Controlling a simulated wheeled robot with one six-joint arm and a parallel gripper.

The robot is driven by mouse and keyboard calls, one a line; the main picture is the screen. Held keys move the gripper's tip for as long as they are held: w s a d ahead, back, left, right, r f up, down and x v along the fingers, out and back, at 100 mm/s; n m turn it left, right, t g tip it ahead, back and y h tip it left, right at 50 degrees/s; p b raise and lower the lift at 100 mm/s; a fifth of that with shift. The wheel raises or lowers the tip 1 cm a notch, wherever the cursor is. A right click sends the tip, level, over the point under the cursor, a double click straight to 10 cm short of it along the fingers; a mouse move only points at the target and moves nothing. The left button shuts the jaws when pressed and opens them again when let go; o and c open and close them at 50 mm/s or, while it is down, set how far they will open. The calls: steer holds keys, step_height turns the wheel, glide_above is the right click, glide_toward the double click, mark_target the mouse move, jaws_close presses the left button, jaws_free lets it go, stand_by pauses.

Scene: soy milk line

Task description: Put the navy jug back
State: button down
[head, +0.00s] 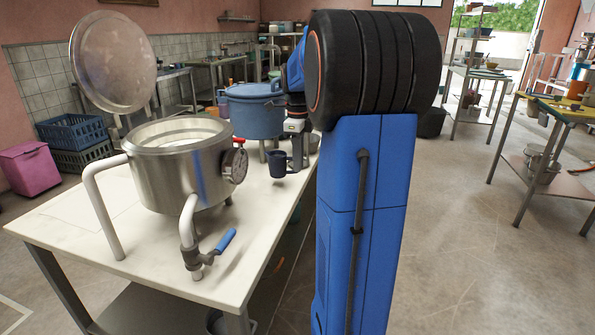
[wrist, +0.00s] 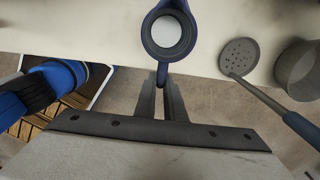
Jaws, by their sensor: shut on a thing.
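The navy jug (head: 277,164) is upright over the right part of the white table, in front of the blue pot. The wrist view shows the jug (wrist: 151,24) from above, with something white inside it. My gripper (wrist: 162,85) is shut on the jug's handle, its two fingers on either side of it. In the head view my gripper (head: 291,160) is just right of the jug, partly hidden by my arm. I cannot tell whether the jug's base touches the table.
A large steel vessel (head: 180,178) with a raised lid and a blue-handled tap stands on the white table (head: 103,218). A blue lidded pot (head: 254,112) stands behind the jug. The wrist view shows a perforated skimmer (wrist: 240,56) and a grey container (wrist: 298,67) to the right.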

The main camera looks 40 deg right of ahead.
steer(key=shift+f, duration=1.65)
steer(key=shift+f, duration=0.1)
steer(key=c, duration=1.8)
jaws_free()
steer(key=shift+c, duration=0.2)
step_height(320, 180, up, 12)
steer(key=shift+r, duration=0.15)
